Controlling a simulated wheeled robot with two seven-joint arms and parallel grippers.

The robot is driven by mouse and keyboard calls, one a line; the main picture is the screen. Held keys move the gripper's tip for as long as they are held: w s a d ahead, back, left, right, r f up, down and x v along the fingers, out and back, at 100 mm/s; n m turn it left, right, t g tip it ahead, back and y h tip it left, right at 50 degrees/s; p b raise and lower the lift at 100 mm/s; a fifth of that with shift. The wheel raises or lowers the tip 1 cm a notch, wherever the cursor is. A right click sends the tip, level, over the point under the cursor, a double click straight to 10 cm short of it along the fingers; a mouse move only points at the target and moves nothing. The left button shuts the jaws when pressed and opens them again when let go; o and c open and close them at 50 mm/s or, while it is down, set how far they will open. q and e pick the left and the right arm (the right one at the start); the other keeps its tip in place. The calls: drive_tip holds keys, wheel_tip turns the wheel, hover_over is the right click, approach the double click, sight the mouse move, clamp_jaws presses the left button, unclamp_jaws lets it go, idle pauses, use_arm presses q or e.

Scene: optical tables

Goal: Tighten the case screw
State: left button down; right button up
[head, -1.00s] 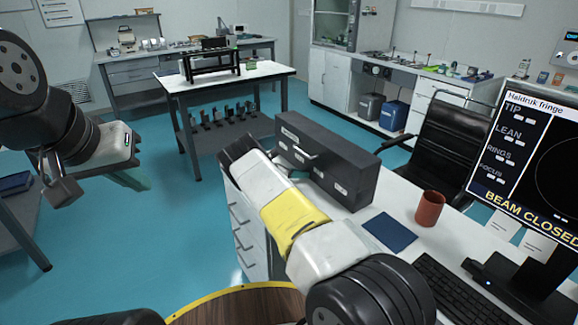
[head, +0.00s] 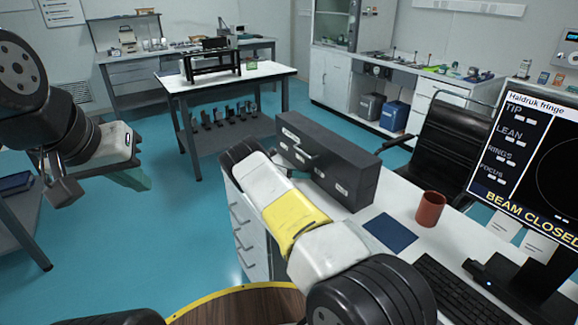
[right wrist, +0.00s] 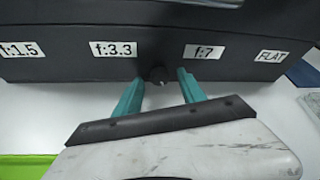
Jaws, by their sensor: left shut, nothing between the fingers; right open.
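The dark grey case (head: 352,178) stands on the white desk and bears label plates on its front. In the right wrist view, the case front (right wrist: 235,68) fills the top, with labels f:1.5, f:3.3, f:7 and FLAT. The small black case screw (right wrist: 157,77) sits low on that front, between f:3.3 and f:7. My right gripper (right wrist: 160,80) is open, its teal fingertips on either side of the screw with visible gaps. My left gripper (head: 138,179) is shut and empty, over the floor at the left.
A red mug (head: 430,209), a blue mat (head: 390,233), a keyboard (head: 462,292) and a monitor (head: 520,165) reading "BEAM CLOSED" are on the desk right of my right arm. A black chair (head: 440,145) stands behind the desk. Open floor lies to the left.

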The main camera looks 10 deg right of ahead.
drive_tip(key=v, duration=0.7)
drive_tip(key=shift+a+r, duration=0.1)
drive_tip(key=shift+a, duration=0.1)
